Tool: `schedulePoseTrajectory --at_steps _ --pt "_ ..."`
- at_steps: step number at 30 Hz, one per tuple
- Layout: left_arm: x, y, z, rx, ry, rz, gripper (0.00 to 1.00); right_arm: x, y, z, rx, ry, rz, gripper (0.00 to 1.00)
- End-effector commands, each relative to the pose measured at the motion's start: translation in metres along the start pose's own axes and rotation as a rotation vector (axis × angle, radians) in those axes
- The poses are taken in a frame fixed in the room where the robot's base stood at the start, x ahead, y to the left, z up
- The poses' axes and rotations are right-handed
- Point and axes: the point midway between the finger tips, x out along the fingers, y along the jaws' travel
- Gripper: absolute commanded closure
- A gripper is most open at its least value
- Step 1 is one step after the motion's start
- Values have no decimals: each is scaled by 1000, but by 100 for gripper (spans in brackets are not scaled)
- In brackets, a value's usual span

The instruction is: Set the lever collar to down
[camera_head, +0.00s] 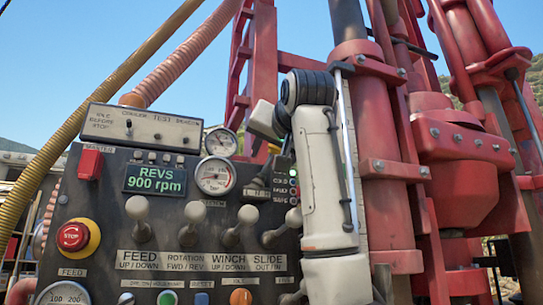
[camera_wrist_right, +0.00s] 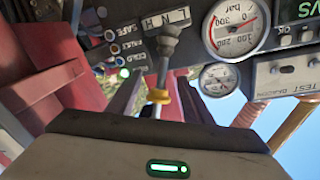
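The lever (camera_head: 264,176) rises from the L N H plate on the right part of the control panel. In the right wrist view the lever (camera_wrist_right: 163,75) appears upside down, with a dark grey sleeve-like piece near the plate and a yellow band farther out. My right gripper (camera_head: 264,124) is just above the lever's upper end in the head view. My left gripper is not in view.
The control panel (camera_head: 105,200) carries several knobbed levers, gauges and a red stop button (camera_head: 72,236). A tilted test box (camera_head: 143,128) sits on top, close left of my right gripper. Red mast parts (camera_head: 378,150) stand close right of my right arm.

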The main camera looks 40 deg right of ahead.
Motion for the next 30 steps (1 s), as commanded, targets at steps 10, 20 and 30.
schedulePoseTrajectory --at_steps 10,20,30 --pt "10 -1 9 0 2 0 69 -35 0 1 2 5 -3 54" --pt "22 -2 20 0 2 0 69 -93 0 1 0 3 -3 54" --pt "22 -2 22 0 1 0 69 -104 0 0 0 0 0 54"
